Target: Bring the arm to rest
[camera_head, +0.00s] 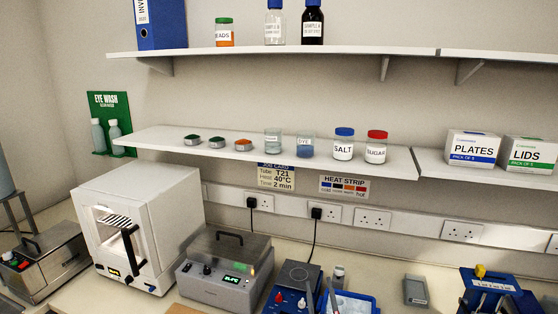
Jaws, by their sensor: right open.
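Only the tips of my right gripper (322,300) seem to show, at the bottom edge right of centre, in front of a blue tray (364,304). The jaws are apart, and I see nothing held between them. The rest of that gripper and its arm are cut off by the frame. My left gripper is not in view.
A white boxy machine (143,216), a grey lidded device (222,270) and a dark blue device (291,283) stand along the bench. A blue rack (492,291) is at right. Shelves (365,163) with jars and boxes run above. Bare bench shows around a grey gadget (415,290).

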